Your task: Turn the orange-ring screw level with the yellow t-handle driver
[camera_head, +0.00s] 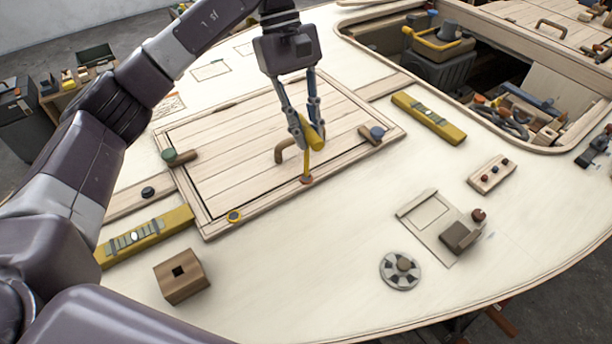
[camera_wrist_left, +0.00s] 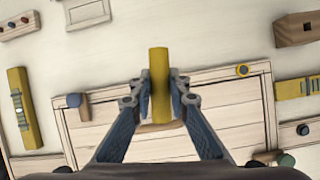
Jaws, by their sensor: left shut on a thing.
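My left gripper (camera_head: 310,138) is shut on the yellow t-handle driver (camera_head: 306,165), above the front edge of the plank hatch panel (camera_head: 240,150). The driver's shaft points down, and its lower end meets a small brown-orange disc (camera_head: 307,180) on the panel's frame. Whether its tip is seated there is too small to tell. In the left wrist view the yellow handle (camera_wrist_left: 159,75) lies between the fingertips; its shaft is hidden. My right gripper is not in view.
A wooden arched handle (camera_head: 284,150) stands close left of the driver. Latches with a green knob (camera_head: 169,155) and a blue knob (camera_head: 377,133) flank the panel. Yellow levels (camera_head: 145,236) (camera_head: 430,118), a brown block (camera_head: 181,277) and a grey wheel (camera_head: 400,270) lie around it.

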